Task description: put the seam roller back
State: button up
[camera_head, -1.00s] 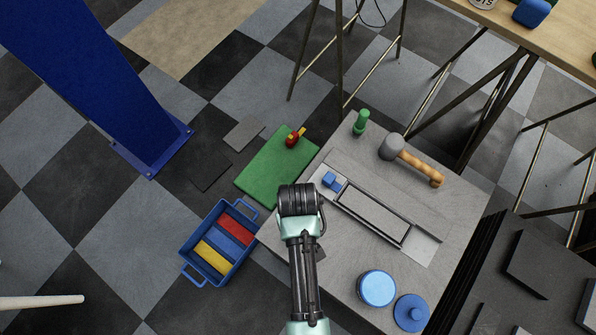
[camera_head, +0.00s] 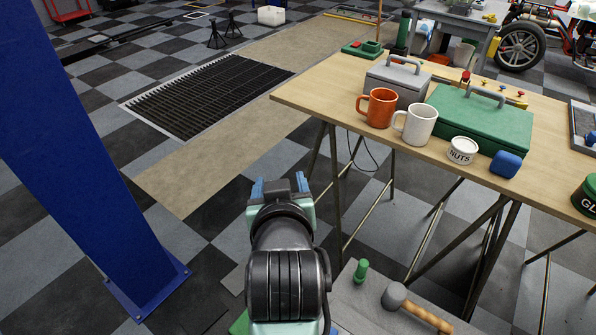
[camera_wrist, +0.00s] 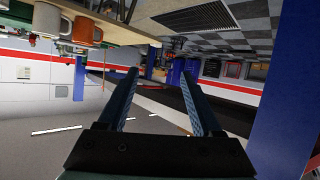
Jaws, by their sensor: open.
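No seam roller can be told for sure in either current view. My gripper (camera_head: 284,187) is raised above the floor, left of the wooden workbench, and points away from me. In the wrist view its two blue fingers (camera_wrist: 163,95) stand wide apart with nothing between them. On the grey low surface (camera_head: 355,315) at the bottom stand a small green cylinder (camera_head: 361,269) and a mallet (camera_head: 396,296) with a wooden handle. Only a sliver of the green mat (camera_head: 238,325) shows; my arm and the frame edge hide the rest.
The wooden workbench (camera_head: 330,92) carries an orange mug (camera_head: 377,108), a white mug (camera_head: 416,124), a grey toolbox (camera_head: 398,82), a green case (camera_head: 480,120), a nuts tin (camera_head: 462,150) and a blue block (camera_head: 506,163). A blue post (camera_head: 85,150) stands left. Floor between is clear.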

notch_tip(320, 180, up, 19)
jog(key=d+m+t, duration=0.1)
jog(key=d+t, duration=0.1)
jog(key=t, duration=0.4)
jog(key=s+r+t, duration=0.4)
jog(key=s+r, duration=0.2)
jog(key=r, duration=0.4)
jog(key=s+r+m+t+h, duration=0.1)
jog(key=s+r+t, duration=0.3)
jog(key=s+r, duration=0.3)
notch_tip(320, 180, up, 4)
jog(key=shift+d+f, duration=0.1)
jog(key=shift+d, duration=0.3)
